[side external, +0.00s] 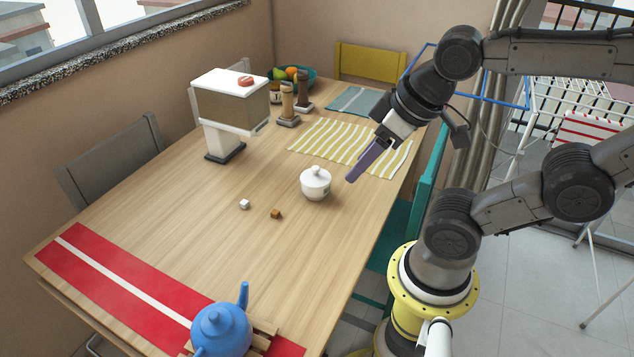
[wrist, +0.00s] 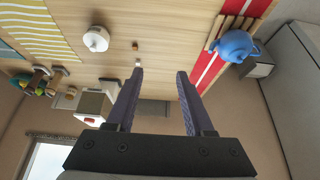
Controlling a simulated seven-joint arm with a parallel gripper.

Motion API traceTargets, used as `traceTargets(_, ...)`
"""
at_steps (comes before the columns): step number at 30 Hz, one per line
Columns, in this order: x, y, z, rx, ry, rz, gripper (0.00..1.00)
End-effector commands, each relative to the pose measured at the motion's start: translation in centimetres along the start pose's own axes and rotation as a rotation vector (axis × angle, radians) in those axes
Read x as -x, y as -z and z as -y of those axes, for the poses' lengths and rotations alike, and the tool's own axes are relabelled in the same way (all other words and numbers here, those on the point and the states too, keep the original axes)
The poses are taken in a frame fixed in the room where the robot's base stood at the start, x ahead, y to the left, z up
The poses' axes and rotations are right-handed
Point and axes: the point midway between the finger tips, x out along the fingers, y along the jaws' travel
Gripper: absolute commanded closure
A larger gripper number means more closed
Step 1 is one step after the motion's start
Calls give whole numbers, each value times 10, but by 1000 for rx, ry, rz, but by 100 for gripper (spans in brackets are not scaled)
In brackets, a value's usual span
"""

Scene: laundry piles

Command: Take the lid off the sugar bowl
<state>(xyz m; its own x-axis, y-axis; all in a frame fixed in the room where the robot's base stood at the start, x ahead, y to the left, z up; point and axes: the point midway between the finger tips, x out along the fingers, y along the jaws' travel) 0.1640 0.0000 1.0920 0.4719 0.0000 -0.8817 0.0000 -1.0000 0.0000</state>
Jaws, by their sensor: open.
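The white sugar bowl (side external: 315,188) stands upright on the wooden table, right of the table's middle in the side view. Its white lid (side external: 316,174) with a small knob sits on top. In the wrist view the sugar bowl (wrist: 95,42) shows at the upper left, seen from above, with the lid (wrist: 96,40) on it. My gripper (side external: 350,181) has purple fingers and is above the table, to the right of the bowl and apart from it. In the wrist view my gripper (wrist: 160,72) has its two fingers spread with nothing between them.
A white cube (side external: 244,204) and a brown cube (side external: 276,214) lie left of the bowl. A blue teapot (side external: 221,328) stands at the front by a red runner (side external: 75,270). A yellow striped cloth (side external: 330,141) lies behind the bowl. A white-topped dispenser (side external: 230,105) stands back left.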

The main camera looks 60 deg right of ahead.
Motion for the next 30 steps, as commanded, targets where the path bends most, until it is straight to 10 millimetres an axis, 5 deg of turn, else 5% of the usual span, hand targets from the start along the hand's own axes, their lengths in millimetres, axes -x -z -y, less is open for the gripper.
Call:
traceTargets(20, 0, 0, 0, 18, 0, 0, 39)
traceTargets(25, 1, 1, 0, 214, 0, -1, 39)
traceTargets(30, 14, 27, -1, 594, -10, -28, 39)
